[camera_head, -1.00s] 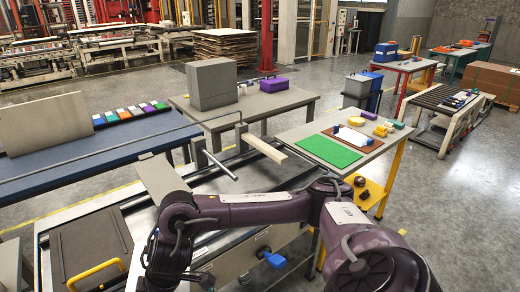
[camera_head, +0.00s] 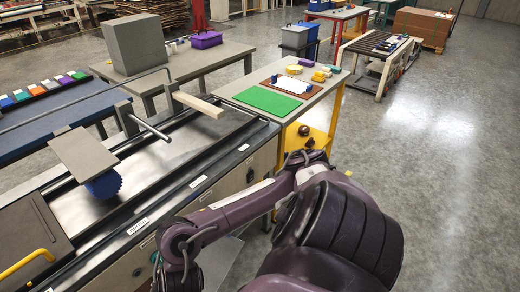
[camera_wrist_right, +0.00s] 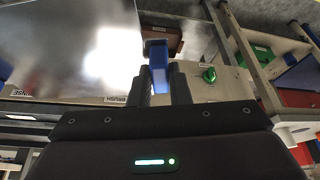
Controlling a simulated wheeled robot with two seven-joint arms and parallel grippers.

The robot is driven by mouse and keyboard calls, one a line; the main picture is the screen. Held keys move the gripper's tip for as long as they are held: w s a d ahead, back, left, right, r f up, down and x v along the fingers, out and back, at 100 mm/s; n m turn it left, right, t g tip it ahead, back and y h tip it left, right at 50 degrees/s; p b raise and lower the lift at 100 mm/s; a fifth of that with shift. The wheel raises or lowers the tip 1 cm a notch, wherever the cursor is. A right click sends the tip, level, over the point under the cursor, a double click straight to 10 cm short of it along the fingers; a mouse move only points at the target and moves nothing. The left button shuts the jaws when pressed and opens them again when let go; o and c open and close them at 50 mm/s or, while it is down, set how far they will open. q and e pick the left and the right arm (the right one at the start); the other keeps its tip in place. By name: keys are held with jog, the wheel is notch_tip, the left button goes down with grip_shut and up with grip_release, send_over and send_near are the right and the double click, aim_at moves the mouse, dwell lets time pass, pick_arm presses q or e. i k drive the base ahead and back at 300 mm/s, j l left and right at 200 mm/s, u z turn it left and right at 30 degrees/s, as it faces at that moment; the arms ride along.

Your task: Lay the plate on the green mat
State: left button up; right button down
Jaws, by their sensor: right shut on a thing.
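The green mat (camera_head: 268,100) lies flat and bare on the front of the grey side table. I cannot tell for sure which thing is the plate. A flat grey panel (camera_head: 82,150) sits over a round blue brush (camera_head: 104,184) on the machine's metal deck. In the right wrist view my right gripper (camera_wrist_right: 162,72) has its fingers closed around a blue handle (camera_wrist_right: 158,52) beside the machine's front edge. My left gripper is in no view.
Behind the mat lie a brown board (camera_head: 266,84) with a white sheet (camera_head: 292,84), and yellow blocks. A green button (camera_wrist_right: 208,74) is on the machine's front. A grey block (camera_head: 140,45) stands on another table. A pale bar (camera_head: 199,104) crosses the deck's far end.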

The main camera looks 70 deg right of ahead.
aim_at(262, 99)
jog(key=l+z, duration=0.1)
jog(key=l, duration=0.7)
jog(key=l+z, duration=0.1)
jog(key=l, duration=0.7)
jog(key=l+z, duration=0.1)
jog(key=l, duration=0.7)
jog(key=i+l+z, duration=0.1)
jog(key=l, duration=0.7)
jog(key=i+l+z, duration=0.1)
jog(key=l, duration=0.7)
